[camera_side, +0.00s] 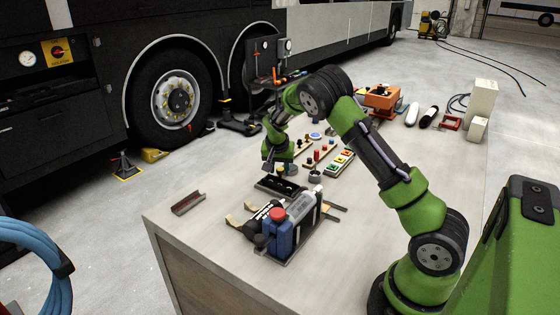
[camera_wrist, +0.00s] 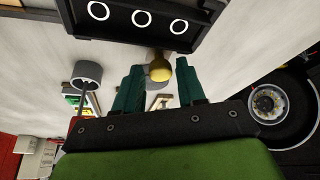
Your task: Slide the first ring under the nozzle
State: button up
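A black tray (camera_wrist: 100,32) with three white rings (camera_wrist: 142,18) in a row lies across the top of the wrist view. In the side view the tray (camera_side: 262,187) lies on the table, just below my gripper (camera_side: 268,165). In the wrist view my gripper (camera_wrist: 160,66) has its two green fingers spread apart. A rounded brass tip, perhaps the nozzle (camera_wrist: 158,62), shows between the fingers near the tray's edge, with a grey round part behind it. I cannot tell whether the fingers touch it. No ring is visible between the fingers.
A grey cylinder (camera_wrist: 88,72) stands left of the fingers in the wrist view. Bottles (camera_side: 300,207) on a rack stand in front of the tray. Button panels (camera_side: 340,163) stand behind it. A brown channel piece (camera_side: 188,203) lies left, with clear table around it.

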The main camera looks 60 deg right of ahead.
grip_shut()
jog(key=s, duration=1)
jog(key=shift+s, duration=0.3)
grip_release()
jog(key=v, duration=1.7)
